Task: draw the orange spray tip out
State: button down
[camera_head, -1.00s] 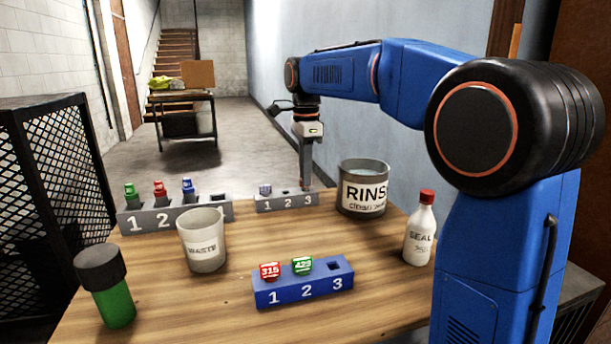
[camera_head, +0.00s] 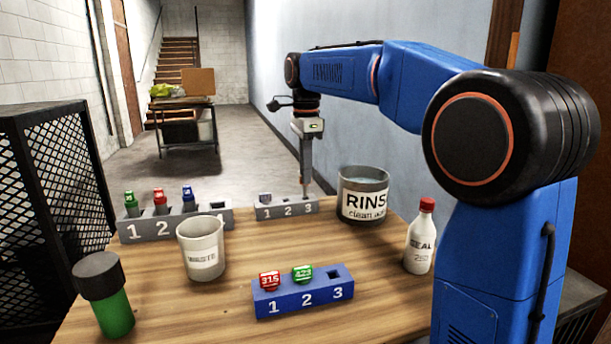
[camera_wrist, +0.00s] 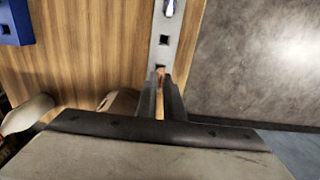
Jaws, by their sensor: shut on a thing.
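My gripper (camera_head: 305,192) points down at the back of the table, over the slot 3 end of the small grey rack (camera_head: 286,209). In the wrist view my gripper (camera_wrist: 160,75) is shut, with a narrow orange strip (camera_wrist: 159,98) between the fingers. This looks like the orange spray tip; most of it is hidden. The small rack also shows in the wrist view (camera_wrist: 166,52), with open square holes in a row and a silvery piece (camera_wrist: 169,8) at the far end. Whether the tip is fully clear of its hole cannot be told.
The rinse pot (camera_head: 363,196) stands close right of the small rack. A larger grey rack (camera_head: 143,233) with green, red and blue tips, the waste cup (camera_head: 203,262), a blue rack (camera_head: 300,298), a seal bottle (camera_head: 420,240) and a green bottle (camera_head: 113,312) stand around clear wood.

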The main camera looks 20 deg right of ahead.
jog(key=shift+r, duration=1.15)
